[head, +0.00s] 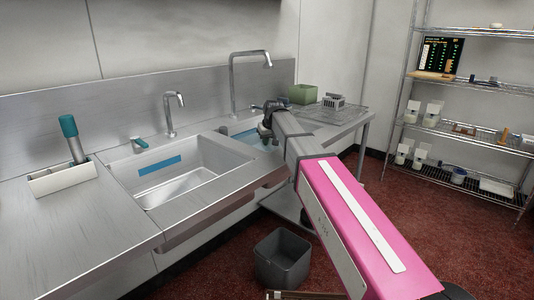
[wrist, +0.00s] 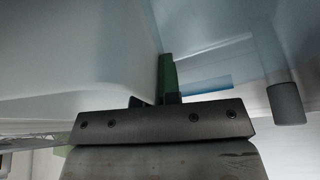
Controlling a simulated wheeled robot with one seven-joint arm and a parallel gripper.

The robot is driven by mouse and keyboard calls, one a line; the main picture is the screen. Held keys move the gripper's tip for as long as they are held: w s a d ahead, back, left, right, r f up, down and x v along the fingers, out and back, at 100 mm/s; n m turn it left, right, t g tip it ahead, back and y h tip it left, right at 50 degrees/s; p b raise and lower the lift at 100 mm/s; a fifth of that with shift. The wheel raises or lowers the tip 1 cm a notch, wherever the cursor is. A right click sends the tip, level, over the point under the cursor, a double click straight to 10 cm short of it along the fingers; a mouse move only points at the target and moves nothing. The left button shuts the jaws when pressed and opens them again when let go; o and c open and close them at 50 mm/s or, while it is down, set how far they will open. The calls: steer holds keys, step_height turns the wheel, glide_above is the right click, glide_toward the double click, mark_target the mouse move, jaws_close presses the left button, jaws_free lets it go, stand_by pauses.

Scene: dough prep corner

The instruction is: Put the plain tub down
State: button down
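My gripper (head: 265,128) is at the far sink basin, low beside the tall faucet, and is small and partly hidden by my own arm in the head view. In the wrist view my gripper (wrist: 156,98) shows its dark base and short finger parts, with a narrow green piece at the fingers. A large smooth pale surface fills the left of the wrist view, close to the fingers; I cannot tell whether it is a tub or a basin wall. A green tub (head: 303,94) stands on the side table behind my arm. I cannot make out a plain tub for certain.
The near sink basin (head: 185,175) is empty with a blue strip on its wall. A grey bin (head: 282,258) is on the floor. Wire shelves (head: 470,135) stand at the right.

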mark_target(267, 151)
steer(key=shift+f, duration=2.8)
steer(key=shift+f, duration=0.1)
steer(key=c, duration=1.3)
jaws_free()
steer(key=v, duration=1.2)
steer(key=shift+w+d, duration=0.1)
